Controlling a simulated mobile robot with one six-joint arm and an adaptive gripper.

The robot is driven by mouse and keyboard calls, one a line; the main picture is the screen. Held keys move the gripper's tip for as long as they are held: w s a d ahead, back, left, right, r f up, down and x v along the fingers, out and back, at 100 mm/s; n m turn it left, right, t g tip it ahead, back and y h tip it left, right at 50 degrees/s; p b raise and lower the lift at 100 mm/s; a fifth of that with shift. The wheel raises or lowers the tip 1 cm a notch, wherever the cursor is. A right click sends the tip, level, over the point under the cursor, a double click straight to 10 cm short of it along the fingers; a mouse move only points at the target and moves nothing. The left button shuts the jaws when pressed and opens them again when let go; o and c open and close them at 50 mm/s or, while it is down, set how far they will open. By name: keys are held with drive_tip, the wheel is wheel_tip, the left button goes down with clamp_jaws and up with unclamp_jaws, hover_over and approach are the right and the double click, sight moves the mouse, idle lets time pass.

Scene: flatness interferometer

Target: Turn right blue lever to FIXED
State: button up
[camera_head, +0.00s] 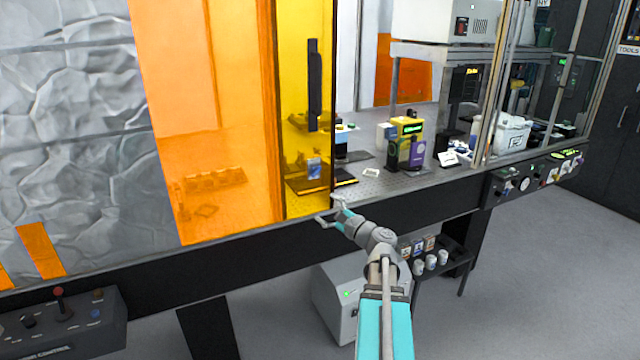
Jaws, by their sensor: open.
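My gripper (328,211) is open and empty, with its two fingers spread. It is in front of the dark front edge of the bench, by the lower right corner of the yellow panel (300,190). I cannot make out a blue lever or a FIXED label for certain. A small blue item (314,168) shows through the yellow panel, on or by a dark plate, behind and above my gripper. It is too small to tell whether it is a lever.
An orange panel (215,110) and the yellow panel cover the bench's left part; a black handle (314,85) is on the yellow one. The perforated bench top (385,185) is exposed to the right, with several boxes. A grey cabinet (335,300) and small shelf (445,262) stand below.

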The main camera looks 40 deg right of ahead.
sight(318, 173)
drive_tip(key=s+d+m+t+h, duration=0.1)
drive_tip(key=s+d+m+h, duration=0.1)
drive_tip(key=d, duration=0.3)
drive_tip(key=shift+s+d+r+m+t+h+b, duration=0.35)
drive_tip(key=shift+s+m, duration=0.2)
drive_tip(key=shift+m, duration=0.25)
drive_tip(key=p+x, duration=0.4)
drive_tip(key=x, duration=1)
drive_tip(key=shift+f, duration=0.1)
drive_tip(key=c, duration=1.2)
drive_tip(key=shift+o, duration=0.2)
